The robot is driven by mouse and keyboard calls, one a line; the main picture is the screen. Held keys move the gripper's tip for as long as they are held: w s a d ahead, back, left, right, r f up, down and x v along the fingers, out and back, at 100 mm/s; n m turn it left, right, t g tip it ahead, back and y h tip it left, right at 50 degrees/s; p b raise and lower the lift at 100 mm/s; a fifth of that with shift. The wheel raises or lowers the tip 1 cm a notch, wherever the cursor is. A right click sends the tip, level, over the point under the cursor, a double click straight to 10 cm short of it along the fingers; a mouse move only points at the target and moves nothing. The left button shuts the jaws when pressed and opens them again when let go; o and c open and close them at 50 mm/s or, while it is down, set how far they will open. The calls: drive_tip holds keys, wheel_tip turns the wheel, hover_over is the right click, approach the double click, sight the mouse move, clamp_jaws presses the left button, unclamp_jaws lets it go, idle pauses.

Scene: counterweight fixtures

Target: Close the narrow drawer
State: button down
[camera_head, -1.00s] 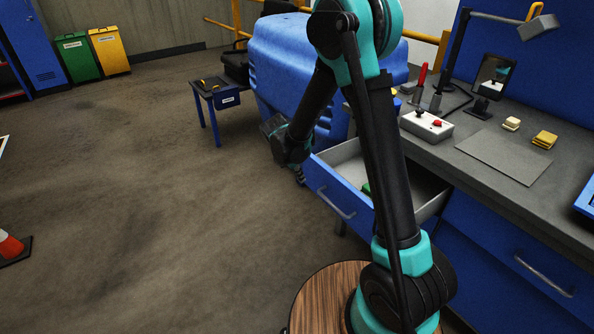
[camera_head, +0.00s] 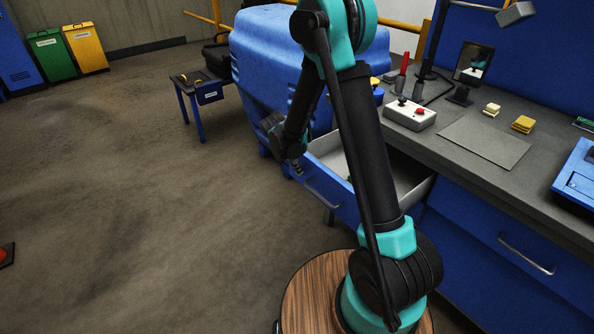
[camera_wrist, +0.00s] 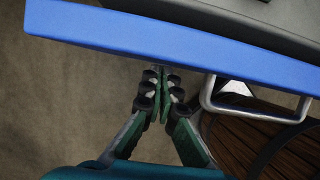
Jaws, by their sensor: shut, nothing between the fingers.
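The narrow drawer (camera_head: 326,184) stands open under the grey workbench, its blue front facing the floor area and its pale inside showing. Its metal handle (camera_head: 322,199) is on the front; in the wrist view the handle (camera_wrist: 255,112) is right of my fingers. My gripper (camera_head: 298,168) is at the left end of the drawer front. In the wrist view my gripper (camera_wrist: 162,72) is shut and empty, its tips at the lower edge of the blue drawer front (camera_wrist: 180,48). I cannot tell whether they touch it. My arm hides part of the drawer.
A shut blue drawer (camera_head: 480,235) is at the right. A small blue table (camera_head: 190,84) stands behind at left.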

drive_tip(key=w+d, duration=0.4)
drive_tip(key=d, duration=0.2)
drive_tip(key=w+d, duration=0.5)
drive_tip(key=d, duration=0.1)
drive_tip(key=w+d, duration=0.4)
drive_tip(key=d, duration=0.2)
drive_tip(key=shift+w+d, duration=0.3)
